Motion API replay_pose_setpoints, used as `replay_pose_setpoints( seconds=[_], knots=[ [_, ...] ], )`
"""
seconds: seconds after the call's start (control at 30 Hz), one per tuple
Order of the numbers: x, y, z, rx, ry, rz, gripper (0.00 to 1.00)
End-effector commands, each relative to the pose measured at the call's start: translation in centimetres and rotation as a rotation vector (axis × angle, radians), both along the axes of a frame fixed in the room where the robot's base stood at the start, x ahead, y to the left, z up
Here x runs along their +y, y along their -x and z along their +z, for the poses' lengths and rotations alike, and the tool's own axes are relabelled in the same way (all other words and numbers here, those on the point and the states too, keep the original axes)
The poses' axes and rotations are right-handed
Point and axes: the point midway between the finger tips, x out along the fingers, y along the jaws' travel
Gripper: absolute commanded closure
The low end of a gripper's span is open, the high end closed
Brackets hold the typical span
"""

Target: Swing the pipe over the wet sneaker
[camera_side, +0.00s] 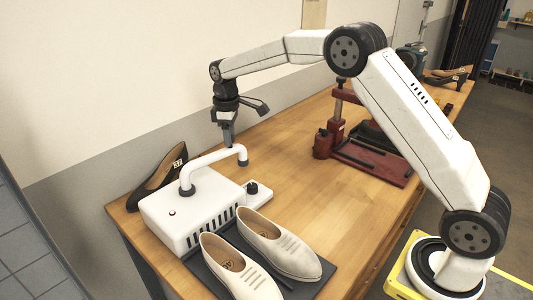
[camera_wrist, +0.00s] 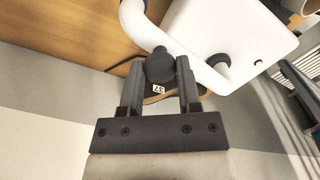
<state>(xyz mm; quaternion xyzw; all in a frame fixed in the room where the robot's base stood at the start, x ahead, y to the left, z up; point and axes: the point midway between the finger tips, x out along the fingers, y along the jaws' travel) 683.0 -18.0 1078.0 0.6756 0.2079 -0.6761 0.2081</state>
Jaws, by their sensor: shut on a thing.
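A white dryer box (camera_side: 195,210) with a curved white pipe (camera_side: 213,158) stands at the table's front left. The pipe rises from a dark collar and reaches to the right, its dark-ended tip hanging over bare table behind the shoes. Two pale lace-up sneakers, the right one (camera_side: 278,245) and the left one (camera_side: 238,268), lie in front of the box; which is wet I cannot tell. My gripper (camera_side: 228,145) is at the pipe from above. In the wrist view its fingers (camera_wrist: 161,80) are shut around a dark knob (camera_wrist: 160,66) on the pipe (camera_wrist: 150,35).
A dark heeled shoe (camera_side: 160,183) with a 37 tag stands behind the box. A dark knob (camera_side: 252,187) sits at the box's right. A dark mat (camera_side: 322,278) lies under the sneakers. A red press (camera_side: 370,160) stands farther back. Bare tabletop lies between press and sneakers.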

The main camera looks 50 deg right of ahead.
Motion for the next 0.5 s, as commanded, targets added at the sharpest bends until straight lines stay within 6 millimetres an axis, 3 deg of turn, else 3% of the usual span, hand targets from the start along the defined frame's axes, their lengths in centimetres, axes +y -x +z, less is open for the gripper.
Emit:
replay_pose_setpoints(
  seconds=[0.5],
  knots=[
    [2.6,5.7,0.1,-0.003,-0.001,-0.42,1.0]
  ],
)
